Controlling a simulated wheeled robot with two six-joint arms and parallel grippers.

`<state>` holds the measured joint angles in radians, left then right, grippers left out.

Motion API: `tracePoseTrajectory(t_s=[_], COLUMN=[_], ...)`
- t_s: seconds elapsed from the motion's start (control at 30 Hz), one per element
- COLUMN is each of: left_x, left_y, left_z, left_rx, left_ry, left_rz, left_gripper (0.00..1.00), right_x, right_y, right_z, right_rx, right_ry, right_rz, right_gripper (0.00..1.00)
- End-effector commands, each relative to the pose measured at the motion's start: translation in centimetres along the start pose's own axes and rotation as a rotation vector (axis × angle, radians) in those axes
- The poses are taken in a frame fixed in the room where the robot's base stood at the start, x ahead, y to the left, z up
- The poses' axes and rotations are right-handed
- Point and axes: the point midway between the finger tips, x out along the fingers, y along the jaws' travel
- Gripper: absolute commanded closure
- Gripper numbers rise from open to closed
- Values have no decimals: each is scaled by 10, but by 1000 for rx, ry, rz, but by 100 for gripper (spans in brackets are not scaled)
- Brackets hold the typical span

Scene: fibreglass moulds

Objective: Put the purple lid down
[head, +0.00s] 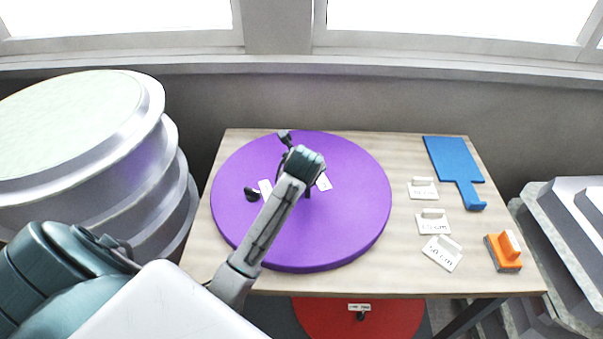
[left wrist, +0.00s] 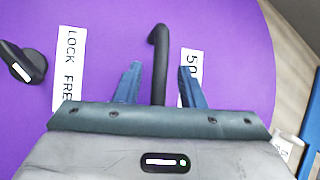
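The purple lid (head: 350,220) is a large round disc lying flat on the wooden table, and it fills much of the left wrist view (left wrist: 110,20). A black bent handle (left wrist: 160,55) stands on it, between labels reading "LOCK FREE" (left wrist: 70,60) and "50" (left wrist: 192,65). A black knob (head: 252,194) sits on the lid to the left. My left gripper (left wrist: 159,80) is over the lid with its two blue fingers on either side of the handle, with a visible gap on both sides. In the head view my arm hides most of the handle. My right gripper is out of view.
The table (head: 400,280) also bears a blue paddle (head: 455,160), several white labelled tags (head: 433,222) and an orange-handled block (head: 503,250) on its right side. Stacked grey moulds (head: 130,150) stand close on the left. A red disc (head: 390,318) lies below the table front.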

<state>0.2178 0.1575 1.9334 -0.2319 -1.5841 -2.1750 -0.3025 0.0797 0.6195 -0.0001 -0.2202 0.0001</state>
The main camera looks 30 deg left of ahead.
Motion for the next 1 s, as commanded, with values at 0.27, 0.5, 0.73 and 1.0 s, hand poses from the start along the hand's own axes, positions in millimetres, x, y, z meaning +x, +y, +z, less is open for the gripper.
tracePoseTrajectory(t_s=[0.27,0.5,0.73,1.0], left_x=[-12,-62,-105,-122], left_y=[-1,-2,-2,0], left_z=[0,0,0,1], left_rx=[-3,-5,-4,0], left_ry=[-2,-2,0,0], left_rz=[-4,-7,-6,0], left_gripper=[64,64,64,64], right_x=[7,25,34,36], right_y=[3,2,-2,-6], right_z=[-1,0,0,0], right_rx=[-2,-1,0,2], right_ry=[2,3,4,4], right_rz=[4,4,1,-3], right_gripper=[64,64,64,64])
